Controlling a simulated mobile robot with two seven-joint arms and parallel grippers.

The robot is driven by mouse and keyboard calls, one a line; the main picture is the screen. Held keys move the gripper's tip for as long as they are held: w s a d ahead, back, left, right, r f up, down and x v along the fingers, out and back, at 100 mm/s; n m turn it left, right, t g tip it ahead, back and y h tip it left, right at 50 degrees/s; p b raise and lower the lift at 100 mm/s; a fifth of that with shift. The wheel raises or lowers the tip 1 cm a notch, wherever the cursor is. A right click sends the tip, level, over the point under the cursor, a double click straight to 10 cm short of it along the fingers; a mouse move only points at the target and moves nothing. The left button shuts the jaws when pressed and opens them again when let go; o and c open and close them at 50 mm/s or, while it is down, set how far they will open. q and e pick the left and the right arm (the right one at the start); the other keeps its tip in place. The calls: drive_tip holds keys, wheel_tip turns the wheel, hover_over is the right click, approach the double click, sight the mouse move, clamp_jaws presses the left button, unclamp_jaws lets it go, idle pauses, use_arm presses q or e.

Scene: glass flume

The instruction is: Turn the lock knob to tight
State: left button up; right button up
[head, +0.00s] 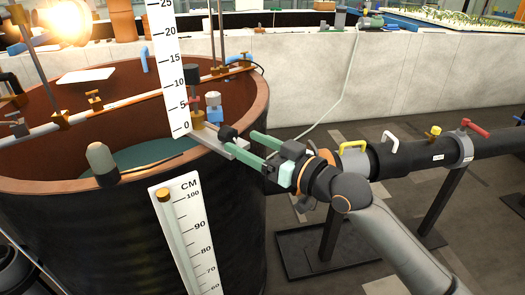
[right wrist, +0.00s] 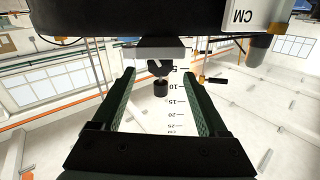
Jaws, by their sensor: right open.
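A small black knob (head: 228,132), which I take to be the lock knob, sticks out of the grey bracket (head: 207,141) on the rim of the big dark tank. It also shows in the right wrist view (right wrist: 160,88), below the bracket (right wrist: 163,53) in the picture. My right gripper (head: 243,141) has its two green fingers spread, just off the knob on its right side. In the right wrist view the knob appears between the open fingers (right wrist: 160,74), touching neither. I cannot read any tight mark or the knob's setting. My left gripper is out of view.
The tank's copper rim (head: 262,95) lies close to the fingers. A black pipe (head: 408,154) with coloured levers runs at right.

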drive_tip(key=shift+v, duration=1.7)
